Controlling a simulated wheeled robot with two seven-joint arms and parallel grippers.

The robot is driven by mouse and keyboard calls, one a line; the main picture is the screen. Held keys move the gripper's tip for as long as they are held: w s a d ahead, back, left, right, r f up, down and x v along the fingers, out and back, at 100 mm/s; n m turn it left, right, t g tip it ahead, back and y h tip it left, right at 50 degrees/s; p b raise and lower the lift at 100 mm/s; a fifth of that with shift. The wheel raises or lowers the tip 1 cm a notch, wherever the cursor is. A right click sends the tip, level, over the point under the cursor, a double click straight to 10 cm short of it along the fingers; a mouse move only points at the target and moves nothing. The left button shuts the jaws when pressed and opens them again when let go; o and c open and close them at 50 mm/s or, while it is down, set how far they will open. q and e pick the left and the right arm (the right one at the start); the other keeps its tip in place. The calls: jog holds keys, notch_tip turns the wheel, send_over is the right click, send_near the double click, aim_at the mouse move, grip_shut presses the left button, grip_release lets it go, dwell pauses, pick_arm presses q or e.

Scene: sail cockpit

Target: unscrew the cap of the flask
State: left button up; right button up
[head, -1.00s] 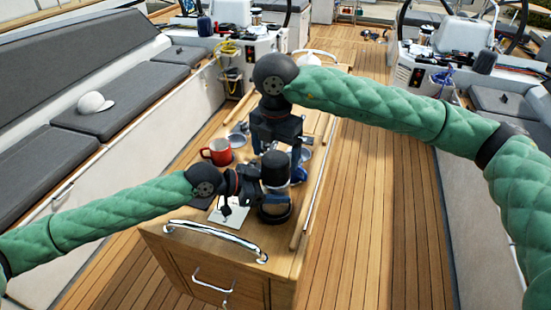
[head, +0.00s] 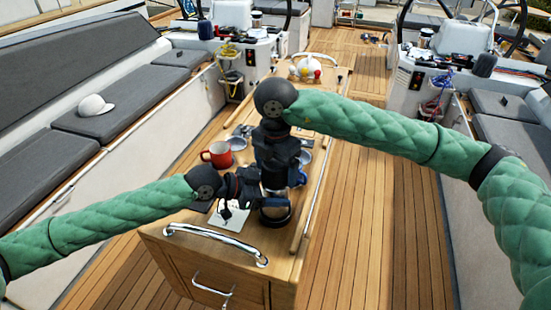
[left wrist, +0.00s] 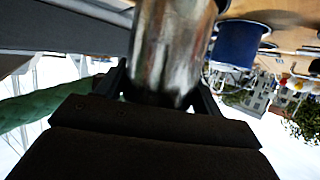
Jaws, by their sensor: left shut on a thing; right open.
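The flask (head: 275,214) stands upright near the front of the wooden cockpit table; its dark base shows in the head view. Its shiny metal body (left wrist: 172,50) fills the middle of the left wrist view. My left gripper (head: 256,188) is shut on the flask's body from the left, with a finger on each side in the left wrist view (left wrist: 162,92). My right gripper (head: 276,178) points down at the flask's top and is open. The cap is hidden behind the right gripper, so I cannot tell whether the fingers touch it.
A red mug (head: 219,154) stands behind and left of the flask. A blue vessel (left wrist: 238,45) is close by in the left wrist view. A pale sheet (head: 230,217) lies left of the flask. A chrome rail (head: 215,240) edges the table (head: 170,256). The deck right of it is clear.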

jog(key=shift+f, duration=0.3)
jog(key=c, duration=1)
jog(key=shift+o, duration=0.2)
jog(key=shift+n, duration=1.7)
jog(key=o, duration=1.1)
jog(key=shift+r, duration=0.1)
